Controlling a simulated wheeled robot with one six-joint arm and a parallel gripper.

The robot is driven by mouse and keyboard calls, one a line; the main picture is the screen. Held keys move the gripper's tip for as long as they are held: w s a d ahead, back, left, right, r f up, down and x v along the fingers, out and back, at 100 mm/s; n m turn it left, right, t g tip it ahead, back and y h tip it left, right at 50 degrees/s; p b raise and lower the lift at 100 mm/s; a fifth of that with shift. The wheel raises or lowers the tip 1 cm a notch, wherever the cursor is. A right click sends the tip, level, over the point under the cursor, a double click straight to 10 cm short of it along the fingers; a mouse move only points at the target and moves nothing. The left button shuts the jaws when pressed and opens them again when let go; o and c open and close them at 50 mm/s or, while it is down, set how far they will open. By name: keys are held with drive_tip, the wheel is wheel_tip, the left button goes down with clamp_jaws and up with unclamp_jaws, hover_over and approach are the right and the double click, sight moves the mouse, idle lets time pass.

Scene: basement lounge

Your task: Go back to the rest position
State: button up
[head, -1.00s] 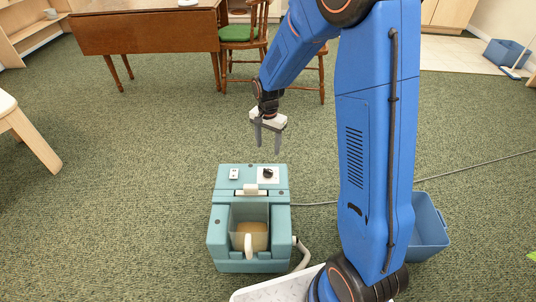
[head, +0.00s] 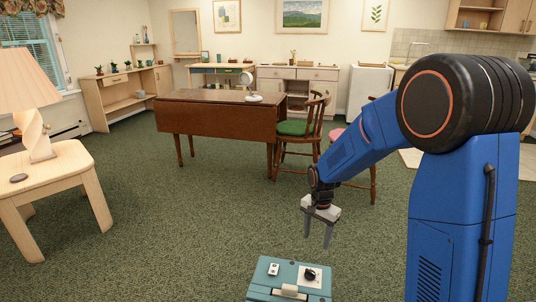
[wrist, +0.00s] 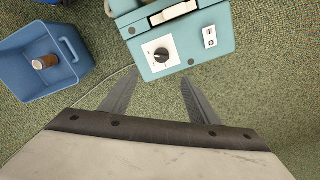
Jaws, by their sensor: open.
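My gripper (head: 318,236) hangs from my blue arm, pointing down, open and empty above the green carpet. In the head view it is just behind and above the teal machine (head: 262,284), apart from it. In the wrist view the two grey fingers of my gripper (wrist: 150,98) are spread with only carpet between them. The teal machine (wrist: 207,20) shows there with a black knob on a white plate and a small white switch plate.
A blue bin (wrist: 20,72) with a brown cylindrical item (wrist: 45,62) stands beside the machine. A drop-leaf table (head: 215,123) and a green-seated chair (head: 293,128) are farther back. A side table (head: 60,172) with a lamp (head: 35,95) is at left. Carpet between is clear.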

drive_tip(key=s+d+r+n+t, duration=0.1)
drive_tip(key=s+d+r+n, duration=0.1)
drive_tip(key=s+r, duration=0.6)
drive_tip(key=s+d+r+n+t, duration=0.1)
drive_tip(key=s+r+n, duration=0.1)
drive_tip(key=s, duration=0.6)
drive_tip(key=s+d+r+n+t, duration=0.1)
drive_tip(key=s+d+r+n, duration=0.1)
drive_tip(key=s+r, duration=0.3)
drive_tip(key=s+d+r+n+t, duration=0.1)
drive_tip(key=s+r+n, duration=0.2)
drive_tip(key=s, duration=0.8)
drive_tip(key=shift+s+d+r+t, duration=0.3)
drive_tip(key=shift+d+r, duration=0.1)
drive_tip(key=shift+r, duration=0.05)
